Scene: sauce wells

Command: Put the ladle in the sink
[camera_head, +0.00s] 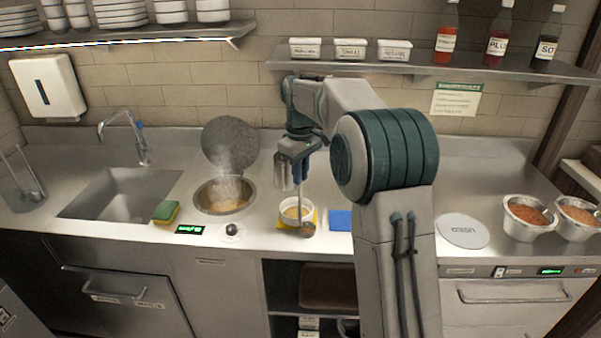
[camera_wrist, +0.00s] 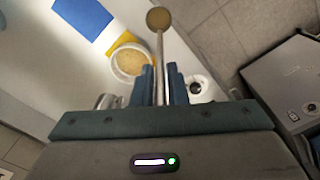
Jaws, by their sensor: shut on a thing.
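My gripper (camera_wrist: 161,86) is shut on the handle of the ladle (camera_wrist: 158,18), whose round brownish bowl points away from the fingers in the wrist view. In the head view the ladle (camera_head: 308,229) hangs down from my gripper (camera_head: 296,165), its bowl in front of a white bowl of sauce (camera_head: 290,213). I cannot tell whether the ladle touches that bowl. The sink (camera_head: 125,195) is a steel basin at the left of the counter, with a tap behind it, and it looks empty. My gripper is well to the right of it.
A steaming round well (camera_head: 225,196), its lid (camera_head: 230,143) raised behind, lies between gripper and sink. A green and yellow sponge (camera_head: 166,212) sits at the sink's right edge. A blue cloth (camera_head: 340,220) lies right of the white bowl. A shelf (camera_head: 420,68) hangs above.

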